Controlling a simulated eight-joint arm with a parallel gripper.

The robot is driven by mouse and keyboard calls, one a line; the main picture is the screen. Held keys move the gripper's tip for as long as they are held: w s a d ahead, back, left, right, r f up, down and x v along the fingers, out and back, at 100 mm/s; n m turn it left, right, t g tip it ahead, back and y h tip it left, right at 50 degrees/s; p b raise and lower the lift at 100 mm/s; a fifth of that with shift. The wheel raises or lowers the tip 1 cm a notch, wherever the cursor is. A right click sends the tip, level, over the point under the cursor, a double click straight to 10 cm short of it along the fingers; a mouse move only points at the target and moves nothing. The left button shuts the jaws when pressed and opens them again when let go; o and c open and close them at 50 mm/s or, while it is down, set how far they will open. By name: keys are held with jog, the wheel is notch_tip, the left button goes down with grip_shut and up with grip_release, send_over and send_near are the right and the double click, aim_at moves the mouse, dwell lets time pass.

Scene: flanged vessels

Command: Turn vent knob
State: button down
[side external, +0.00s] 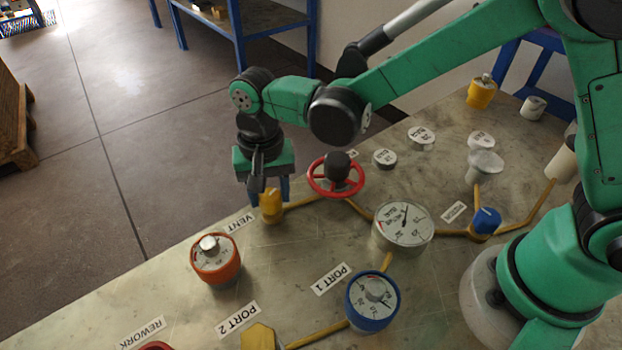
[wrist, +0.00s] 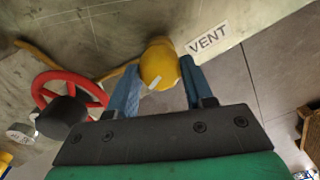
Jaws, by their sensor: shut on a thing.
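The vent knob (side external: 271,204) is a yellow knob on the bench, beside the label reading VENT (side external: 241,223). In the wrist view the knob (wrist: 160,66) sits between the two blue fingers, and a pale mark shows on its top. My gripper (wrist: 160,80) is shut on it, with one finger on each side. In the side external view my gripper (side external: 268,188) comes down from above, and its fingers partly hide the far side of the knob.
A red handwheel (side external: 336,178) stands close to the right of my gripper. An orange-rimmed vessel (side external: 215,262), a large gauge (side external: 402,226), a blue vessel (side external: 372,302) and a blue knob (side external: 486,221) stand on the bench. Yellow pipes (side external: 305,203) run between fittings.

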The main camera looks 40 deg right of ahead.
aim_at(270, 195)
jog(key=shift+m, duration=1.9)
jog(key=shift+c, duration=1.7)
grip_release()
jog(key=shift+r, duration=2.8)
